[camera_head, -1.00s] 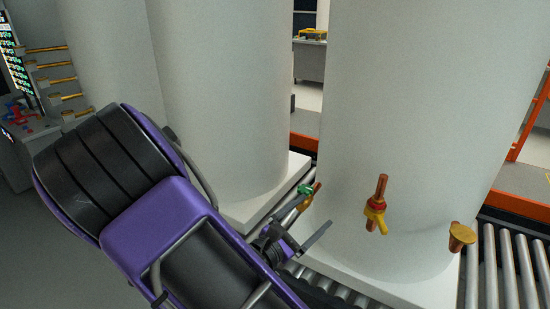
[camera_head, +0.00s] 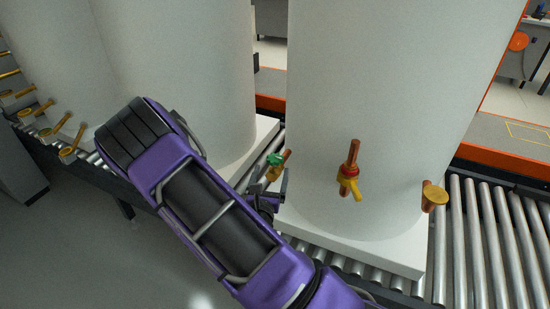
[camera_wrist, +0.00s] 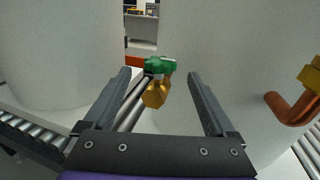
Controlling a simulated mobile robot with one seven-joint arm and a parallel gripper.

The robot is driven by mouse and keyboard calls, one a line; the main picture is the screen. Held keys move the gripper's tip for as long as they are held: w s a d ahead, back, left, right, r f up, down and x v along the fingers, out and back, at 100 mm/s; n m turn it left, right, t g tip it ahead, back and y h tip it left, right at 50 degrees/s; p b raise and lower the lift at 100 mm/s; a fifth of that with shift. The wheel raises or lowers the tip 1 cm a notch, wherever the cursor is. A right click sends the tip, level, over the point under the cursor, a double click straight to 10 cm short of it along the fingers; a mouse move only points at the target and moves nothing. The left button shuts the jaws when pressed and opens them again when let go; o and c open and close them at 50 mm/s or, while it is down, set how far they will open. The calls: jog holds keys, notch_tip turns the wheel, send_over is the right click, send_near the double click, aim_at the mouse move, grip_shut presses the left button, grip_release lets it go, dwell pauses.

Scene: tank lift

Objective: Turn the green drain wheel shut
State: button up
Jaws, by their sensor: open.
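The green drain wheel (camera_head: 275,159) sits on a brass valve body at the lower left side of the near white tank (camera_head: 375,95). In the wrist view the wheel (camera_wrist: 160,65) is ahead of my gripper, roughly centred between the fingers, with the brass body (camera_wrist: 156,92) below it. My gripper (camera_wrist: 159,76) is open, with one finger to each side of the wheel in the picture. In the head view my gripper (camera_head: 270,184) is just below the wheel, and part of it is hidden by my arm. I cannot tell whether the fingers touch the valve.
Another white tank (camera_head: 190,70) stands to the left. The tanks stand on a roller conveyor (camera_head: 490,235). Open floor lies at the lower left.

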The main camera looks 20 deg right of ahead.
aim_at(273, 164)
jog(key=x, duration=0.7)
jog(key=c, duration=1.4)
